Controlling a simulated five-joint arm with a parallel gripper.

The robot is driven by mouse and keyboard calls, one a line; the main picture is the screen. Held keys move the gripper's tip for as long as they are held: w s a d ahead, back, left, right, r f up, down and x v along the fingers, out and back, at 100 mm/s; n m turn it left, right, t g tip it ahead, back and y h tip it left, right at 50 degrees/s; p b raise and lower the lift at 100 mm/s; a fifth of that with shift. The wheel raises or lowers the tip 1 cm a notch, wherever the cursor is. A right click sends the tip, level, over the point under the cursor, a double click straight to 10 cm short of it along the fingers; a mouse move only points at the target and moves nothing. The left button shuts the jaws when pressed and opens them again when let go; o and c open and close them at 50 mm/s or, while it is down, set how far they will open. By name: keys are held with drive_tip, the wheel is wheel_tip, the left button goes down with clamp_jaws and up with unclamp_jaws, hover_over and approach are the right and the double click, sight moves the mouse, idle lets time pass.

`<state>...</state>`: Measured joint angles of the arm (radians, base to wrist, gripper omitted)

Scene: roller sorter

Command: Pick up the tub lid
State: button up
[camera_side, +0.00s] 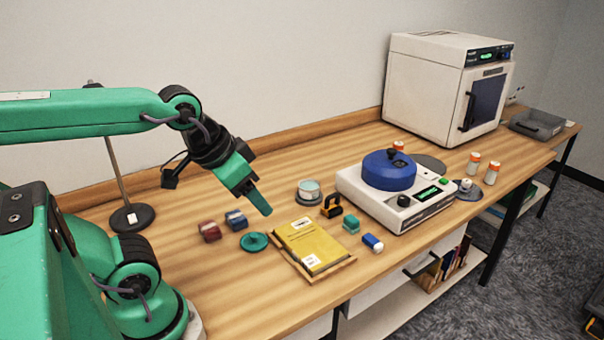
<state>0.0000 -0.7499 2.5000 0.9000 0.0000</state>
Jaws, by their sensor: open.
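A round green lid with a small raised centre (253,242) lies flat on the wooden table, left of the yellow pad; I take it to be the tub lid. My gripper (262,207) is above the table, angled down to the right, with its tip higher in the picture than the lid and apart from it. The gripper is open and nothing shows between its fingers; one finger mostly hides the other. A small round tub with a pale top (309,189) stands farther back to the right.
A dark red block (209,231) and a blue block (236,220) sit close behind the lid. A yellow pad on a wooden board (310,245) lies to its right. A white machine with a blue round top (390,172) and a white oven (425,90) stand farther right.

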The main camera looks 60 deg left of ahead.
drive_tip(key=shift+o, duration=0.2)
drive_tip(key=o, duration=0.4)
drive_tip(key=shift+c, duration=0.2)
drive_tip(key=w+a+f+g, duration=0.1)
drive_tip(key=w+a+f, duration=0.1)
drive_tip(key=a+f, duration=0.3)
drive_tip(key=w+a+f+n+g, duration=0.1)
drive_tip(key=w+a+f+g, duration=0.1)
drive_tip(key=a+f, duration=0.3)
drive_tip(key=w+a+f+n+g, duration=0.1)
drive_tip(key=w+a+f+g, duration=0.1)
drive_tip(key=a+f, duration=0.3)
drive_tip(key=shift+w+a+f, duration=0.3)
drive_tip(key=shift+w+f, duration=0.1)
drive_tip(key=shift+w, duration=0.15)
drive_tip(key=shift+a+f+g, duration=0.3)
drive_tip(key=shift+a+f, duration=0.1)
drive_tip(key=shift+f, duration=0.1)
drive_tip(key=shift+f, duration=0.1)
